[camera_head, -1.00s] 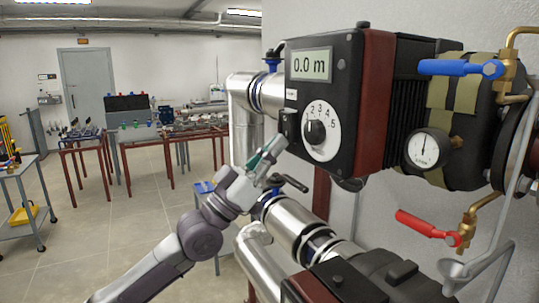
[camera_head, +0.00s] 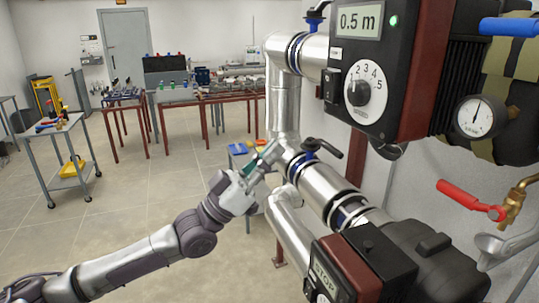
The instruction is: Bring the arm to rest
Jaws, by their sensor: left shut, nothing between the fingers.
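My left gripper (camera_head: 266,158) is in the middle of the head view, at the end of my left arm coming from the lower left. Its teal fingers are shut with nothing between them. It is close in the picture to the steel pipe (camera_head: 325,187) and its black-handled valve (camera_head: 318,148); I cannot tell whether it touches them. Above and to the right is the black control box (camera_head: 398,35), with a display (camera_head: 359,20) reading 0.5 m, a lit green lamp (camera_head: 393,21) and a numbered dial (camera_head: 360,92). My right gripper is not in view.
A red lever (camera_head: 468,196), a blue lever (camera_head: 508,27) and a pressure gauge (camera_head: 477,116) are at the right. A trolley (camera_head: 60,150) and workbenches (camera_head: 220,95) stand behind.

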